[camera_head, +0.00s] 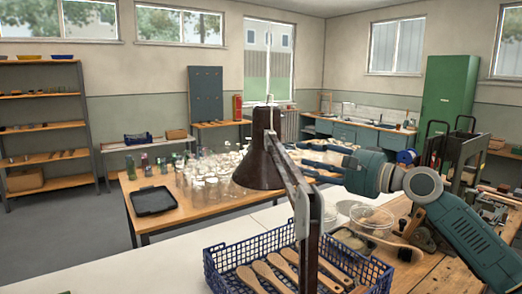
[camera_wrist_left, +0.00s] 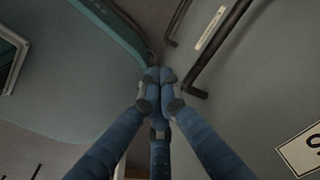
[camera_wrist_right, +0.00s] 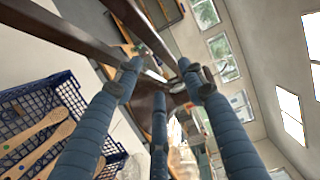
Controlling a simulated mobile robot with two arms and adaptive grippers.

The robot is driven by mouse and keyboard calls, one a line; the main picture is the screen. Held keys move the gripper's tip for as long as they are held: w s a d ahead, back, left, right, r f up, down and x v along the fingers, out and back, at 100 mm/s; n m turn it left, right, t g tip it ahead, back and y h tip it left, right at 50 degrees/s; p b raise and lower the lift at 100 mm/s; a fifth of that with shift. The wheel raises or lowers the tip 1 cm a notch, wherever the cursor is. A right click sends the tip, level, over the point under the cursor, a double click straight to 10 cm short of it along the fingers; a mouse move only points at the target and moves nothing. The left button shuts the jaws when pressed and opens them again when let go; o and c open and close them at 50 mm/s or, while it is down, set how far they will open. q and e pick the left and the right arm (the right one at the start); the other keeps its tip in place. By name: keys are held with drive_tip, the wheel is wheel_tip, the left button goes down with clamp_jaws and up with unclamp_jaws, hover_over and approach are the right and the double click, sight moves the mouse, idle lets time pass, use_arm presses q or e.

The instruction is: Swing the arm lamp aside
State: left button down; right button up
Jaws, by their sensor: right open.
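The arm lamp has a dark brown conical shade (camera_head: 258,165) and a jointed arm (camera_head: 290,178) on an upright post (camera_head: 308,240), in the head view. The shade hangs over the edge of the bench, left of the post. My right gripper (camera_head: 312,158) comes from the right, with its blue fingers spread beside and partly behind the lamp arm. In the right wrist view the fingers (camera_wrist_right: 160,82) are apart, and brown lamp bars (camera_wrist_right: 148,35) cross just beyond the tips. Contact cannot be told. My left gripper (camera_wrist_left: 160,78) has its fingertips together, with nothing visible between them.
A blue crate (camera_head: 225,262) with wooden brushes stands below the lamp; it also shows in the right wrist view (camera_wrist_right: 40,95). A clear round container (camera_head: 372,220) and a brush (camera_head: 400,248) lie to its right. A table with glass jars (camera_head: 205,190) stands behind.

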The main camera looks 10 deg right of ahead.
sight(282, 151)
drive_tip(key=p+x, duration=0.1)
drive_tip(key=x, duration=0.1)
drive_tip(key=p+x, duration=0.1)
drive_tip(key=x, duration=0.2)
drive_tip(key=p+x, duration=0.2)
drive_tip(key=shift+w+a+r, duration=0.15)
drive_tip(key=shift+w+r, duration=0.2)
drive_tip(key=shift+r, duration=0.05)
drive_tip(key=shift+w+a, duration=0.15)
drive_tip(key=shift+w, duration=0.25)
drive_tip(key=shift+c, duration=1.2)
clamp_jaws()
use_arm(q)
drive_tip(key=s+d+r, duration=0.2)
drive_tip(key=s+r, duration=0.2)
drive_tip(key=shift+s+d+r, duration=0.25)
use_arm(e)
drive_tip(key=shift+f, duration=0.1)
